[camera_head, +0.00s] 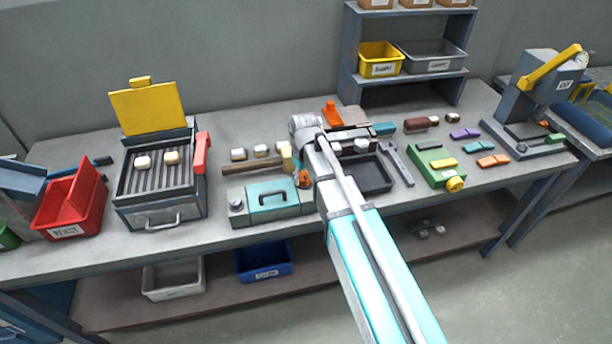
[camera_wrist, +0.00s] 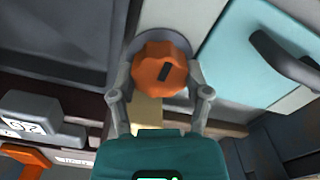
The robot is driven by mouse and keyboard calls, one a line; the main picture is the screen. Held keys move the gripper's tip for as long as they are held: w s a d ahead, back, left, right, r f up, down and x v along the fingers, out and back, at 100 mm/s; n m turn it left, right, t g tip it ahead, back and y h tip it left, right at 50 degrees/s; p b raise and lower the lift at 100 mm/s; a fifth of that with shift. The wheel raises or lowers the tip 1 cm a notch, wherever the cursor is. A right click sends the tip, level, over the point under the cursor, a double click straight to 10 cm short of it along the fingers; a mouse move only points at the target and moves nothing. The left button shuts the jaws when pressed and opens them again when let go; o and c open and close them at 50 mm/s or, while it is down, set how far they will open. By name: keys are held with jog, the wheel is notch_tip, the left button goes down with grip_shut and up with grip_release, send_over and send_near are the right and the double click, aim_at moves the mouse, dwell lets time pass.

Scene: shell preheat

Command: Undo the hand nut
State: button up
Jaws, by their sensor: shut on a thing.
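The nut also shows in the head view (camera_head: 304,179), at the fixture's right end and partly hidden by my arm. My gripper (camera_wrist: 160,76) has one finger on each side of the nut and is shut on it. The head view mostly hides the fingers behind my arm. The thread under the nut is hidden.
A dark tray (camera_head: 374,186) and a wrench (camera_head: 398,163) lie to the right. A wooden-handled tool (camera_head: 250,166) lies behind the fixture. A ribbed heater with a raised yellow lid (camera_head: 150,108) and a red bin (camera_head: 72,205) stand to the left.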

jog(key=shift+d, duration=0.1)
dwell(0.3)
jog(key=o, duration=1.2)
jog(key=shift+c, duration=0.2)
jog(key=shift+r, duration=0.15)
